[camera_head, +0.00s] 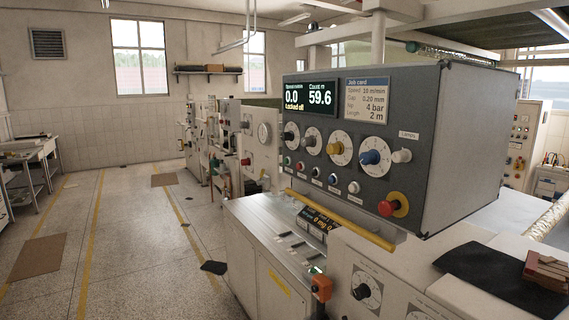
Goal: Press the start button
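A grey control panel (427,100) stands at the centre right. Below its dials is a slanting row of small buttons: a green button (288,160) at the left end, then a red button (300,166), blue ones and a white button (354,187). Their labels are too small to read, so I cannot tell for sure which is start. The display (310,96) shows 0.0, 59.6 and "Locked off". A red mushroom button (387,208) on a yellow disc sits at the panel's lower right. Neither of my grippers is in view.
A job card (367,99) is beside the display. A yellow bar (340,220) runs below the panel. An orange-red handle (321,288) stands at the front. The floor (135,230) at left is mostly clear.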

